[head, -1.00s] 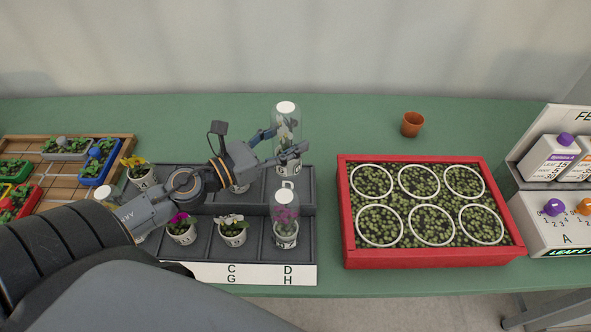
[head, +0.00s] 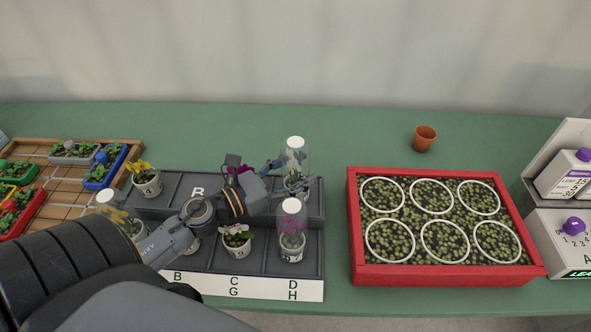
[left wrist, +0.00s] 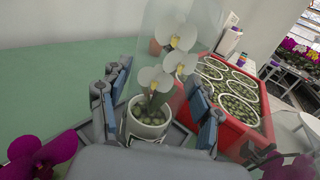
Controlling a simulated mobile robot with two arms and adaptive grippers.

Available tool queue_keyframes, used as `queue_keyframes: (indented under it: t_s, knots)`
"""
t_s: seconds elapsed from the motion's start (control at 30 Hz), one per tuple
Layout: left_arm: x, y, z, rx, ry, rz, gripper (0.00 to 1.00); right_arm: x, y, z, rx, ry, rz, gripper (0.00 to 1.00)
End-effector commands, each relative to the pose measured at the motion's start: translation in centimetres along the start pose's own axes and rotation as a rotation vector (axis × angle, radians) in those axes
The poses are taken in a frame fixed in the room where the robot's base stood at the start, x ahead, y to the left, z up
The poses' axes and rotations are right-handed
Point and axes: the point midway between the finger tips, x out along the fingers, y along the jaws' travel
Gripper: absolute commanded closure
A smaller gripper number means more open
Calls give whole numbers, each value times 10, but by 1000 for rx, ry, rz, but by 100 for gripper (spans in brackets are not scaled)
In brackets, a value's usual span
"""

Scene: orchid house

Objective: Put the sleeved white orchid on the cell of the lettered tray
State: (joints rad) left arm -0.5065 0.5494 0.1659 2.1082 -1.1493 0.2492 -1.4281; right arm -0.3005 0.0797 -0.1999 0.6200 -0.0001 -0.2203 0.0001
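The sleeved white orchid (head: 295,160), in a white pot inside a clear sleeve, stands upright at the back right cell of the dark lettered tray (head: 160,208). It fills the middle of the left wrist view (left wrist: 150,112). My left gripper (head: 291,178) is around its pot with the fingers apart. In the left wrist view, my left gripper (left wrist: 160,105) shows a clear gap between the right finger and the pot. The pot's base is hidden in the head view. My right gripper is not in view.
A sleeved pink orchid (head: 291,232) stands in the front right cell, just before my fingers. A potted white flower (head: 237,240) and a yellow one (head: 146,180) are on the tray too.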

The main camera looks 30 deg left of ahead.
Motion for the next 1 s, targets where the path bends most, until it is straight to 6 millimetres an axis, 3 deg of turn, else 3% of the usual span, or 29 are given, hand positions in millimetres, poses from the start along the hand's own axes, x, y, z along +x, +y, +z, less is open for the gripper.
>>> queue_keyframes:
  t_s: [0.47,1.0]
  knots:
    - [-3,0,2,-2,1,1,21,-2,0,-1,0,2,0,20]
    - [-104,0,0,-2,2,4,21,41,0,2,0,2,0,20]
